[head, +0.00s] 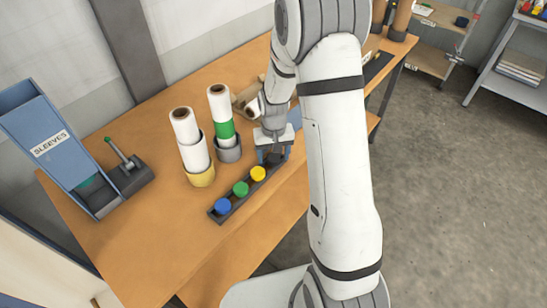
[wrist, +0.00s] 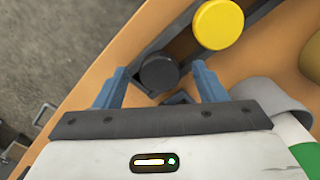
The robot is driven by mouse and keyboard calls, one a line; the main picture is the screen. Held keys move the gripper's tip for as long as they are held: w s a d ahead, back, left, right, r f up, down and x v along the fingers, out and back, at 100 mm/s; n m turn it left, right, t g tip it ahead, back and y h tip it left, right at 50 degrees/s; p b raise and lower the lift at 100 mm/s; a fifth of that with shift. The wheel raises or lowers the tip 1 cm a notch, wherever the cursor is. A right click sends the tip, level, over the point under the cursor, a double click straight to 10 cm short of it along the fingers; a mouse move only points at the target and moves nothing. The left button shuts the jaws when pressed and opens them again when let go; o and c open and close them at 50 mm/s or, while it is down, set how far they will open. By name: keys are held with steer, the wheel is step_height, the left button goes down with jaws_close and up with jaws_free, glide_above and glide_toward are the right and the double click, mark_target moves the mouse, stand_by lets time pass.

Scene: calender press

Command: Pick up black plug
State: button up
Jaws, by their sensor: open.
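The black plug (wrist: 159,73) is a round dark cap in the dark rack (wrist: 185,45), between the two blue fingers in the wrist view. My gripper (wrist: 160,80) is open, with one finger on each side of the plug. I cannot tell whether the fingers touch it. In the head view my gripper (head: 272,153) points down at the far end of the rack (head: 222,215), and the plug there is hard to make out.
Yellow (head: 258,174), green (head: 241,188) and blue (head: 223,206) plugs sit along the same rack. Two rolls (head: 188,135) (head: 222,112) stand left of my gripper. A blue sleeves bin (head: 45,140) stands at left. The table's front (head: 240,250) is clear.

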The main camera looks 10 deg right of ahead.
mark_target(274, 157)
steer(key=shift+f, duration=0.1)
steer(key=c, duration=1.1)
steer(key=shift+o, duration=0.2)
step_height(274, 157, up, 10)
steer(key=b, duration=0.1)
steer(key=shift+b, duration=0.4)
